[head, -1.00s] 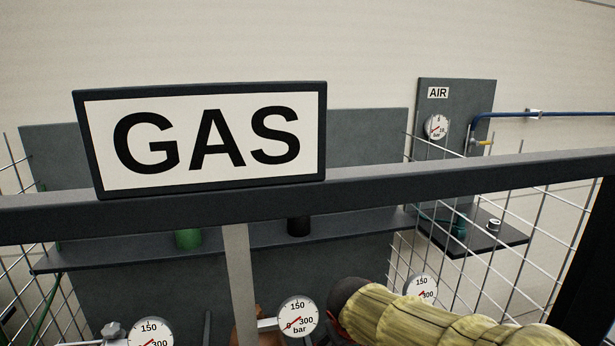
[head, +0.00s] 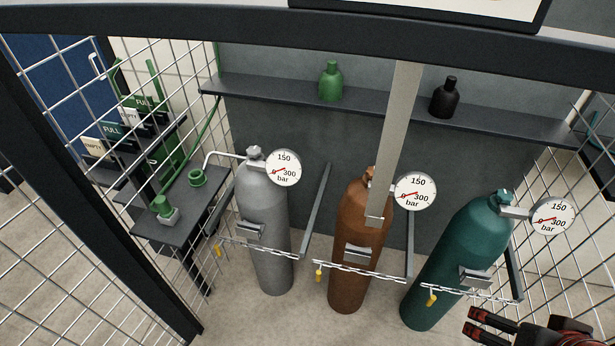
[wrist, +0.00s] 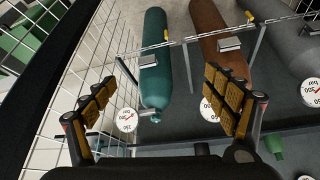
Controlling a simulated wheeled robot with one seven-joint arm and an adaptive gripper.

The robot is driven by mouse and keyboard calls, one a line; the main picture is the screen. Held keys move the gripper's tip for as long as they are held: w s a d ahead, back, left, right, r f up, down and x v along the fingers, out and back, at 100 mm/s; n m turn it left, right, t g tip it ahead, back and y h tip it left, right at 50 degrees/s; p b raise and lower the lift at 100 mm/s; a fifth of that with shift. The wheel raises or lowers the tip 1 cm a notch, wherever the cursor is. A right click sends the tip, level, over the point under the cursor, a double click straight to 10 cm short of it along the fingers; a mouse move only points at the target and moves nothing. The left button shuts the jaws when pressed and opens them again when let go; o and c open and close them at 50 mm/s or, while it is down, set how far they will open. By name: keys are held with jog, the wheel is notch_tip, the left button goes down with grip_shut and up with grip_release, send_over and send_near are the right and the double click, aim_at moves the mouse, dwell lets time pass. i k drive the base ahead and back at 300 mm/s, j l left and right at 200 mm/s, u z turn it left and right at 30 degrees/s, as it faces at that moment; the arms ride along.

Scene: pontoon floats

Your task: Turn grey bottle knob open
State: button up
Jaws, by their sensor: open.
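The grey bottle (head: 264,215) stands upright at the left of three bottles in the head view. Its small grey knob (head: 254,152) sits on top, beside a round gauge (head: 283,168) whose needle points near 0. In the wrist view part of the grey bottle (wrist: 292,42) shows at the upper right edge; its knob cannot be made out there. My gripper (head: 474,322) is at the lower right of the head view, near the teal bottle and well away from the grey one. In the wrist view its two padded fingers (wrist: 160,80) are spread wide with nothing held.
A brown bottle (head: 357,245) and a teal bottle (head: 455,260) stand to the right, each with a gauge. Chains (head: 262,250) cross the bottles. Wire mesh (head: 90,130) closes the left side.

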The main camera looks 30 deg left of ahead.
aim_at(254, 152)
jog(key=u, duration=1.65)
jog(key=i+j, duration=0.1)
jog(key=i, duration=0.6)
jog(key=i+l+z, duration=0.2)
jog(key=i, duration=0.2)
jog(key=j+u, duration=0.1)
jog(key=j, duration=0.3)
jog(key=k+l, duration=0.1)
jog(key=k, duration=0.25)
